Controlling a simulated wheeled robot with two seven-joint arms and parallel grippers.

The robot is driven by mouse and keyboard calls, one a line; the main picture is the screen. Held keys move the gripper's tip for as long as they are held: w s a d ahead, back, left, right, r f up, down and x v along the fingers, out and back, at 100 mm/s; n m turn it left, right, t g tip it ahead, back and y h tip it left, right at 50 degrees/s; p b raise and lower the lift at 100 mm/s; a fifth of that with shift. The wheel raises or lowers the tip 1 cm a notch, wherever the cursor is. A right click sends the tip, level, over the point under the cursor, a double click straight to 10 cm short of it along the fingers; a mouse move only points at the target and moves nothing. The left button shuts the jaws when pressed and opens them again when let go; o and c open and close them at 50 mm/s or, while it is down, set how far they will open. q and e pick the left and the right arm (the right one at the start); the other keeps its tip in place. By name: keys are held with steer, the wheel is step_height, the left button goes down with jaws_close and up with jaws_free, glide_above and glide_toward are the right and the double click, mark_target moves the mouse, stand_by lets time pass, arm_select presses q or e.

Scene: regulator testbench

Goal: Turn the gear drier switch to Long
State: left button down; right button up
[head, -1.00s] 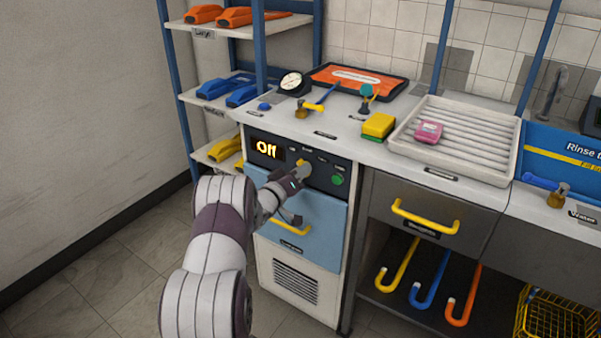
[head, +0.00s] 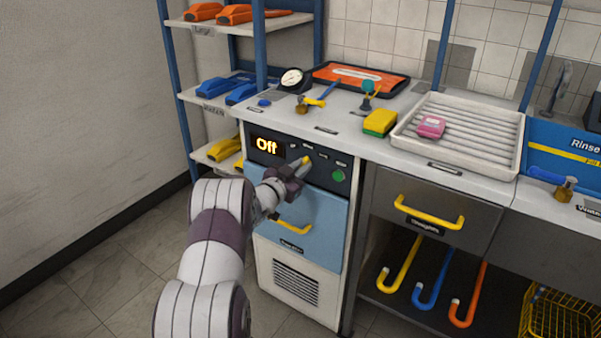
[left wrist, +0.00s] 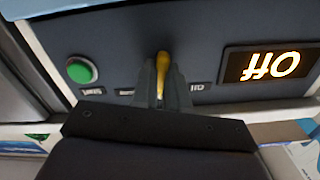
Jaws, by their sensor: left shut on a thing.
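The gear drier has a dark control panel (head: 321,171) above a light blue drawer front. Its lit display (head: 267,146) reads "Off", and the display shows upside down in the left wrist view (left wrist: 269,66). The yellow switch (head: 306,160) is on the panel between the display and a green button (head: 338,175). In the left wrist view the yellow switch (left wrist: 163,62) stands between my fingers. My left gripper (head: 298,168) is shut on the switch at the panel. Small labels sit around the switch, too small to read surely. My right gripper is not in view.
A yellow drawer handle (head: 292,228) sits just below my left gripper. The worktop above holds a gauge (head: 292,79), a yellow-green sponge (head: 380,122) and a white ribbed tray (head: 458,165). A blue-posted shelf (head: 250,32) stands at the left.

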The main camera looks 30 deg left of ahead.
arm_select(q)
steer(key=shift+m+b, duration=1.8)
steer(key=shift+m, duration=1.5)
steer(key=c, duration=1.1)
jaws_free()
steer(key=shift+c, duration=0.2)
steer(key=shift+s, duration=0.1)
steer(key=s+a+p, duration=0.1)
steer(key=s+p, duration=0.2)
steer(key=s, duration=0.9)
steer(key=shift+s, duration=0.25)
